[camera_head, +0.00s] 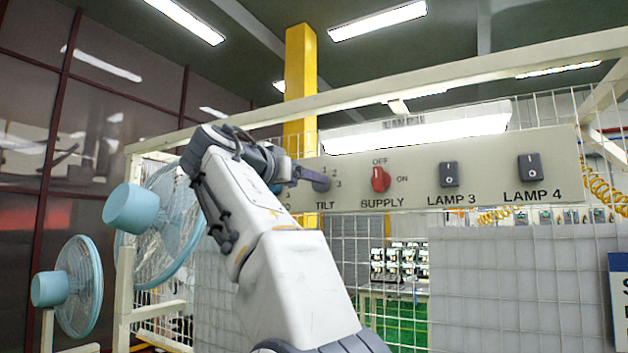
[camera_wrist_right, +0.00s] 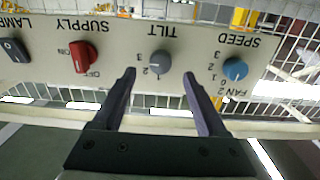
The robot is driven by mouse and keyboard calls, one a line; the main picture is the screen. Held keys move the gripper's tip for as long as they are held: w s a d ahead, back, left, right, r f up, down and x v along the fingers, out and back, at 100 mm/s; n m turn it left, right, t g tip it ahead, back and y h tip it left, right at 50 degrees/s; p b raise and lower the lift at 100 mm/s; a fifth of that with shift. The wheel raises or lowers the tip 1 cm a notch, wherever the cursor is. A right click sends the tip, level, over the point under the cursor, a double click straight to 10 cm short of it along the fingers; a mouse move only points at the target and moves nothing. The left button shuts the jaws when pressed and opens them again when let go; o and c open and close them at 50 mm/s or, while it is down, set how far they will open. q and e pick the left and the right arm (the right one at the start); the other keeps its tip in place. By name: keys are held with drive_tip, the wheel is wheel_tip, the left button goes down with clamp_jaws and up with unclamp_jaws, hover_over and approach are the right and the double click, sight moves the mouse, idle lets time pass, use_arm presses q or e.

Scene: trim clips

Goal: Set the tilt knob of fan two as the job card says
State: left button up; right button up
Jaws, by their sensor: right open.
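The grey tilt knob (camera_wrist_right: 160,62) sits on the beige panel (camera_wrist_right: 115,50) above the word TILT, which reads upside down in the right wrist view. Marks 1, 2 and 3 stand around it; its exact setting is too small to tell. My right gripper (camera_wrist_right: 158,76) is open, with one finger on each side of the knob in the picture; I cannot tell whether they touch it. In the head view the right gripper (camera_head: 308,176) is at the knob, partly hiding it. The blue speed knob (camera_wrist_right: 235,69) is beside it, near a FAN 2 label. My left gripper is out of view.
The red supply switch (camera_head: 380,179) and the lamp 3 (camera_head: 449,174) and lamp 4 (camera_head: 530,167) switches are on the same panel. Two blue fans (camera_head: 165,225) (camera_head: 78,285) stand at left. A blue sign (camera_head: 619,280) is cut off at the right edge. Wire mesh surrounds the panel.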

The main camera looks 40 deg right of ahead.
sight(318, 185)
drive_tip(key=p+x, duration=0.1)
drive_tip(key=x, duration=0.4)
clamp_jaws()
